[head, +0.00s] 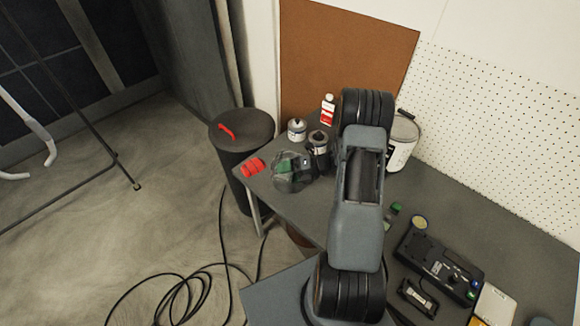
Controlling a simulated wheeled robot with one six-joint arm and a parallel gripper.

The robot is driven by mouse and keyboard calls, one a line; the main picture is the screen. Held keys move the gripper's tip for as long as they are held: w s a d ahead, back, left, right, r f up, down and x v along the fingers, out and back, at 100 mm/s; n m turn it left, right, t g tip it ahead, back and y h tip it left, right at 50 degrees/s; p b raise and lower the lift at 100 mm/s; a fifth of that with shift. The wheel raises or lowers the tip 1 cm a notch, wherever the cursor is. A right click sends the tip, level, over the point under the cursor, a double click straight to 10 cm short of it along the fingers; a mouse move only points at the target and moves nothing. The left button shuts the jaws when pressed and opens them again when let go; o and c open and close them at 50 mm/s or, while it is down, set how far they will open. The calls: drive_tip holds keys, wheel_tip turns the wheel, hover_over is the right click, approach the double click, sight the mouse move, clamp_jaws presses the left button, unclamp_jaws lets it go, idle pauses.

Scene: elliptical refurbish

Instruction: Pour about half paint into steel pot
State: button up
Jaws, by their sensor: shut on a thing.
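My arm (361,205) rises in front of the workbench and covers its middle. My gripper does not show clearly; it seems hidden behind the arm, so what it holds cannot be seen. A small metal can (297,130) with a dark top stands near the bench's back edge. An open metal can (318,139) with a dark inside stands just right of it, close to the arm. A large pale pail (403,143) with a dark rim stands right of the arm, partly covered by it. I cannot tell which of these is the steel pot or holds paint.
A red-and-white bottle (328,110) stands behind the cans. A clear object with green (291,171) and a red item (253,167) lie at the bench's left. A black device (437,268) lies front right. A dark bin (242,133) stands left; cables cover the floor.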

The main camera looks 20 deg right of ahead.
drive_tip(key=shift+w+d+f+m+y+p, duration=0.2)
drive_tip(key=shift+m+y+p, duration=0.15)
drive_tip(key=shift+m, duration=0.25)
idle(2.1)
drive_tip(key=shift+s+a+r+n+h+b, duration=0.15)
drive_tip(key=shift+s+a+n+h+b, duration=0.15)
drive_tip(key=shift+n, duration=0.25)
drive_tip(key=shift+s+a+r+n+h+b, duration=0.15)
drive_tip(key=shift+n+h, duration=0.2)
drive_tip(key=shift+n, duration=0.2)
drive_tip(key=shift+w+d+t, duration=0.1)
drive_tip(key=shift+d+t, duration=0.05)
drive_tip(key=shift+t, duration=0.15)
drive_tip(key=shift+w, duration=0.1)
drive_tip(key=shift+r+n+t+h+b, duration=0.15)
drive_tip(key=shift+n+t+h+b, duration=0.25)
drive_tip(key=shift+n+h+b, duration=0.4)
